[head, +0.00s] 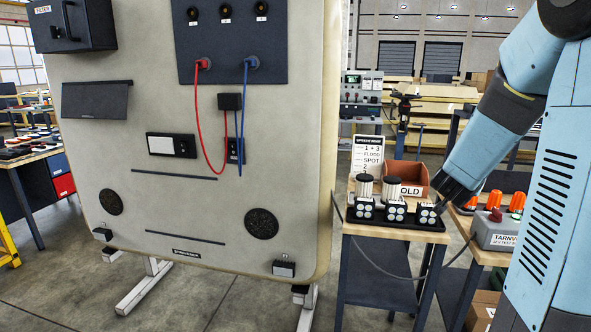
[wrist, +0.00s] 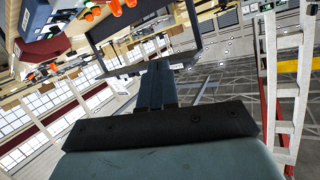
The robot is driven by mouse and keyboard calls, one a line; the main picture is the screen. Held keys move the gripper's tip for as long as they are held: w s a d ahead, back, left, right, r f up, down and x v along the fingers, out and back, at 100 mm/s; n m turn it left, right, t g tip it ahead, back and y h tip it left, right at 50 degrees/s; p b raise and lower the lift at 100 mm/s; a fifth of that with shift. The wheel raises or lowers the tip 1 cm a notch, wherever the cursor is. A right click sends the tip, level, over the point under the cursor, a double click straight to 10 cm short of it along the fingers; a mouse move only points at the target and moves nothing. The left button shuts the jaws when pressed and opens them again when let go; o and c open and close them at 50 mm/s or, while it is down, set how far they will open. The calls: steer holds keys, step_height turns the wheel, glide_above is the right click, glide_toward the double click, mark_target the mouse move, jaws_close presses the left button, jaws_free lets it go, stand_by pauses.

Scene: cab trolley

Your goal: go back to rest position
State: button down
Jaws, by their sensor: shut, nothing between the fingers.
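My gripper (wrist: 157,85) shows in the wrist view with its two dark fingers together and nothing between them. In the head view my blue arm comes in from the right and slants down and left. The dark end of the arm (head: 453,192) appears beside the right end of a black tray (head: 400,222) on a small trolley. I cannot tell how far it is from the tray. The fingertips are hard to make out there.
Lamp units (head: 396,209) stand on the tray, with a brown bin (head: 405,178) marked OLD behind. A large beige panel (head: 290,130) with red and blue cables stands left. Right of the trolley are orange beacons (head: 494,200) and a grey box (head: 492,232). Floor shows at front.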

steer(key=s+a+r+n+y, duration=0.2)
steer(key=s+a+n+y, duration=0.15)
steer(key=a, duration=0.55)
steer(key=s+a+r+n+y, duration=0.25)
steer(key=s+a+y, duration=0.2)
steer(key=a, duration=0.35)
steer(key=s+a+n+g+y, duration=0.1)
steer(key=s+a+n+g, duration=0.1)
steer(key=s, duration=0.8)
steer(key=s+a+f+n+g, duration=0.1)
steer(key=s+a+n+g, duration=0.1)
steer(key=s, duration=0.8)
steer(key=a+g, duration=0.1)
steer(key=a, duration=0.1)
steer(key=shift+s+a+g+y, duration=0.15)
steer(key=shift+a+g+y, duration=0.15)
steer(key=shift+g+y, duration=0.1)
